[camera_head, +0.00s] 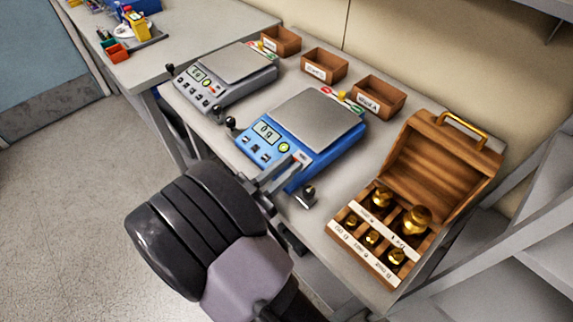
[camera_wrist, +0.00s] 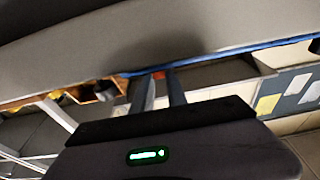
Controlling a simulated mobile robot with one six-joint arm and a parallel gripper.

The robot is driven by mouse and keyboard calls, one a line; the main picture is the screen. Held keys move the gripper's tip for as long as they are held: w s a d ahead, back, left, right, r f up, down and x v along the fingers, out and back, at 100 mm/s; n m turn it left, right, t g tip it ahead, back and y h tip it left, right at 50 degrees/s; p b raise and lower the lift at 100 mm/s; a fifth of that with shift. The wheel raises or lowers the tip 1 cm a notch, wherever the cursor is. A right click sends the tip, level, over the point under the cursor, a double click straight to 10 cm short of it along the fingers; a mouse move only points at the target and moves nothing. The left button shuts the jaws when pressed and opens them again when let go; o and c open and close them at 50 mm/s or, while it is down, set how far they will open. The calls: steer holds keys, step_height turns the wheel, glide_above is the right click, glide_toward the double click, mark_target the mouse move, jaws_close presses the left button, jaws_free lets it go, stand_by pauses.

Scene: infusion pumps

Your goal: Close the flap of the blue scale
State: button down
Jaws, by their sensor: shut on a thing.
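The blue scale (camera_head: 290,150) stands on the table with its grey weighing plate on top and its display and buttons on the left part. Its flap (camera_head: 300,157), a small light piece with red, shows at the front edge by my fingertips. My gripper (camera_head: 286,172) reaches to that edge and is shut on the flap. In the wrist view the two fingers of my gripper (camera_wrist: 159,82) are close together, with a red bit between their tips. A blue edge of the scale (camera_wrist: 215,54) runs above them. The grip hides most of the flap, so its angle is unclear.
A grey scale (camera_head: 225,76) stands behind on the left. Small wooden boxes (camera_head: 324,66) line the wall. An open wooden case (camera_head: 440,165) with brass weights stands on the right. A small dark-knobbed piece (camera_head: 307,194) sits at the table edge, close to my gripper.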

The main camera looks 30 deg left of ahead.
steer(key=c, duration=1.3)
jaws_free()
steer(key=shift+w, duration=0.1)
steer(key=p+v, duration=0.4)
steer(key=v, duration=1.3)
steer(key=shift+s, duration=0.25)
